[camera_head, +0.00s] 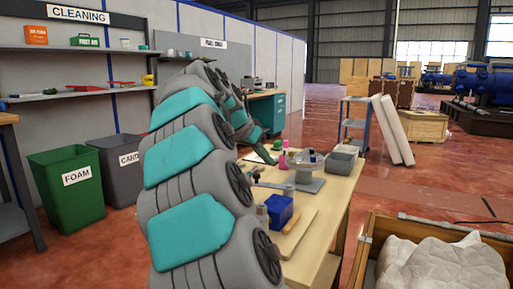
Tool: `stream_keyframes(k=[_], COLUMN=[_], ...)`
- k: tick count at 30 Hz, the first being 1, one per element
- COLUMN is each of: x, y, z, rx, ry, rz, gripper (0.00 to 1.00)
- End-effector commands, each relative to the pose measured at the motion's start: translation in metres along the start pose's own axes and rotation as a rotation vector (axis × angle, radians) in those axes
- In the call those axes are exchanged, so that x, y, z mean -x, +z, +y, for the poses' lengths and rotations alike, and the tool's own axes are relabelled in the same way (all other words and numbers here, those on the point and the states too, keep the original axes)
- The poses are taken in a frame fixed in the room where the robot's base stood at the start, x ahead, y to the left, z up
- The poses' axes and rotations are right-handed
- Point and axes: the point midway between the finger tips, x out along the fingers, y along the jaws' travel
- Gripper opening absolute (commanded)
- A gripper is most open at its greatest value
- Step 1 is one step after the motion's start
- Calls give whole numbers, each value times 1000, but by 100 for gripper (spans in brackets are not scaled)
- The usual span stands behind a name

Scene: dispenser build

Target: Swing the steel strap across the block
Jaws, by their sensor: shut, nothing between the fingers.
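A blue block (279,210) stands on the wooden table near a pale board. A thin grey strap-like bar (271,186) lies just behind the block, with its right end near the foot of a grey round stand (303,168). The bar looks like the steel strap, but it is small and its exact fit to the block cannot be made out. My gripper (257,174) is small in the picture, above the table's left part, close to the bar's left end. It is shut and empty. My own arm hides the table's left side.
The wooden table (322,222) also bears small bottles, a grey bin (341,163) and a pale board (296,232). A wooden crate (365,262) with a wrapped white load stands at the lower right. Open red floor lies between table and crate.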

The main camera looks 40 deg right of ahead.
Motion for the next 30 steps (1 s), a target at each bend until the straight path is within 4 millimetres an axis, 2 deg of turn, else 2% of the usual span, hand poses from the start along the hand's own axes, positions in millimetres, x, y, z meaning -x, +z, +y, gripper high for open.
stream_keyframes(k=[1,3,6,12,30], x=[-11,-19,-8,1,4], y=[0,2,15,30,35], z=[1,0,-1,0,0], rx=[0,0,3,0,12], ry=[4,1,-1,-1,-12], rz=[-3,0,3,1,1], gripper=[0,0,0,0,0])
